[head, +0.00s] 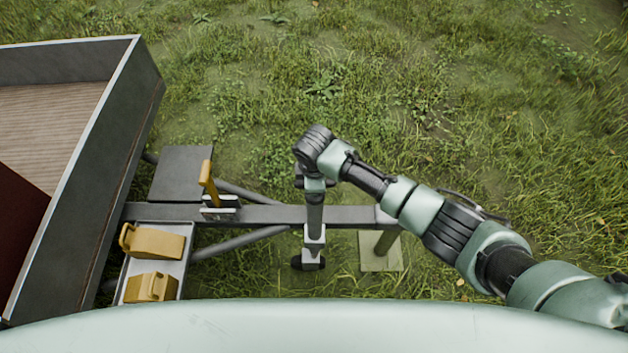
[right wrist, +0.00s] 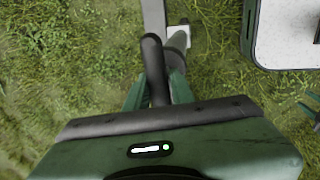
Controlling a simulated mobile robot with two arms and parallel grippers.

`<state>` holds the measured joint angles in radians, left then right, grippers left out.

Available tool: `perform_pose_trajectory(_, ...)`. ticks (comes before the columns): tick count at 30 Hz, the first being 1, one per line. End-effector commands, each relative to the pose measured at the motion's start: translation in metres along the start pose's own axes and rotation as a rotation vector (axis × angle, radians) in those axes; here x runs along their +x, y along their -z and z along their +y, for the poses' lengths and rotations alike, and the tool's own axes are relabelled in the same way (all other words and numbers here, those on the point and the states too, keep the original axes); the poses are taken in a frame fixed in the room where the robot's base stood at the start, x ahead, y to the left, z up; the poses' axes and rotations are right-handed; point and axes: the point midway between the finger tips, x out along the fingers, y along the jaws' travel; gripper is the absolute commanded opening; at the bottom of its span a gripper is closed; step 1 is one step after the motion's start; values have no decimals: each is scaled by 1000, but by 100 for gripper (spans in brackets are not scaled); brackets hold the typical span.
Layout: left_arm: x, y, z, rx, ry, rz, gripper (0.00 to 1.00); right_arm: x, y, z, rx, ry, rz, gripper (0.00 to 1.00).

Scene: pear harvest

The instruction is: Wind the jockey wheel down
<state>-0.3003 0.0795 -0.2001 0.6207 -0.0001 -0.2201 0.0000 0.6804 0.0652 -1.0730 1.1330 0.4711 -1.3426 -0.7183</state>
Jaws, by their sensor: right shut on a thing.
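The jockey wheel's upright tube (head: 314,218) stands against the trailer's drawbar (head: 262,214), held in a pale bracket (head: 314,240). Its small dark wheel (head: 308,263) shows low down by the grass; whether it touches the ground I cannot tell. My right gripper (head: 314,184) is at the top of the tube, mostly hidden under my wrist. In the right wrist view the right gripper (right wrist: 157,92) is shut on the dark crank handle (right wrist: 153,58), which stands between its green fingers.
The trailer's box (head: 95,175) stands at the left. A yellow lever (head: 208,182) rises from the drawbar, and two yellow chocks (head: 155,243) (head: 150,288) sit in a tray. A post stands on a pale pad (head: 372,262) near the drawbar's right end. Grass beyond is open.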

Motion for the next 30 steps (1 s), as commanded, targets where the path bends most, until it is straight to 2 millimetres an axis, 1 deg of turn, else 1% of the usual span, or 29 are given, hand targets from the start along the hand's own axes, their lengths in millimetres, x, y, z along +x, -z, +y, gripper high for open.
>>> perform_pose_trajectory(6,-4,1,0,0,0,0,36,-2,1,2,52,-4,-9,0)
perform_pose_trajectory(20,-4,1,0,0,0,0,36,-1,0,2,66,-5,-12,0)
perform_pose_trajectory(21,-4,1,0,0,0,0,36,-1,0,2,65,-6,-12,26)
perform_pose_trajectory(23,-4,1,0,0,0,0,36,-1,0,2,65,-5,-12,43)
perform_pose_trajectory(24,-4,1,0,0,0,0,36,-1,0,2,65,-5,-12,45)
perform_pose_trajectory(30,-4,0,0,0,0,0,36,0,0,1,65,-2,-13,45)
